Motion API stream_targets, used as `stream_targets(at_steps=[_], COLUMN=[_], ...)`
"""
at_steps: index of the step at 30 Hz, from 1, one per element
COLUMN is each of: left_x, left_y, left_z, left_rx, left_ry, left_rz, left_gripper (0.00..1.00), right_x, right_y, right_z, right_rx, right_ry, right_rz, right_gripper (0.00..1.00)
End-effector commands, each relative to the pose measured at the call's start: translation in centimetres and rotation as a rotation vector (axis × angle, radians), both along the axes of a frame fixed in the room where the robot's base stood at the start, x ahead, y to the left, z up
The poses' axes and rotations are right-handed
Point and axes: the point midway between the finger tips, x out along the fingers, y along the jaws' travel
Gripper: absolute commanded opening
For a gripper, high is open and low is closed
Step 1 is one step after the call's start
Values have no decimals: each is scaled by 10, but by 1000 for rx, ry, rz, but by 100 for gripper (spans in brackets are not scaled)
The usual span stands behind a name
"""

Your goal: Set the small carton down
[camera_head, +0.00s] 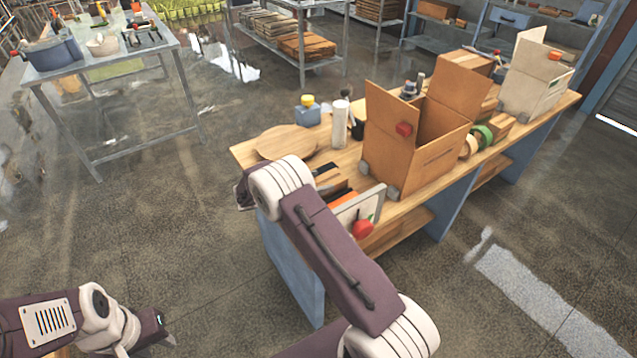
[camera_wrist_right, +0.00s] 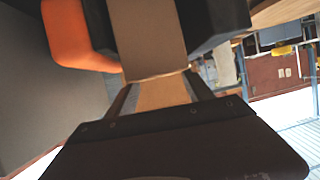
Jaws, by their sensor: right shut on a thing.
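The small carton (camera_wrist_right: 147,45) is a plain brown cardboard piece in the right wrist view. My right gripper (camera_wrist_right: 157,20) is shut on it, with a dark finger on each side. In the head view my right arm reaches over the near end of the wooden workbench (camera_head: 405,209), and its forearm hides most of the gripper. A little brown and black shows beyond the arm, too covered to tell apart. I cannot tell whether the carton touches the bench. My left gripper (camera_head: 163,335) is low at the left, away from the bench; its fingers are too unclear to judge.
A large open cardboard box (camera_head: 413,150) stands on the bench beside my right arm. A round wooden board (camera_head: 285,142), a blue bottle with a yellow cap (camera_head: 307,112) and a white cylinder (camera_head: 340,122) stand behind. An orange object (camera_wrist_right: 75,35) is close to the carton.

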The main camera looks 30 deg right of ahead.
Motion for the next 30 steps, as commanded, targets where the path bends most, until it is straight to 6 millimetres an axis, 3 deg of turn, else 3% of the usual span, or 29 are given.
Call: stream_targets(at_steps=[14, 15, 17, 28, 30], left_x=[0, 0, 0, 0, 0], left_y=[0, 0, 0, 0, 0], left_z=[-5, -5, -4, 3, -2], left_rx=[0, 0, 0, 0, 0], left_ry=[0, 0, 0, 0, -1], left_rz=[0, 0, 0, 0, 0], left_gripper=[36, 36, 36, 36, 36], right_x=[0, 0, 0, 0, -1], right_y=[0, 0, 0, 0, 9], right_z=[-9, -9, -9, -3, -4], right_rx=[-2, -1, -1, -1, -1], right_ry=[-3, 0, 0, 0, -3], right_rz=[0, 0, 0, 0, 3], right_gripper=[0, 66, 82, 83, 83])
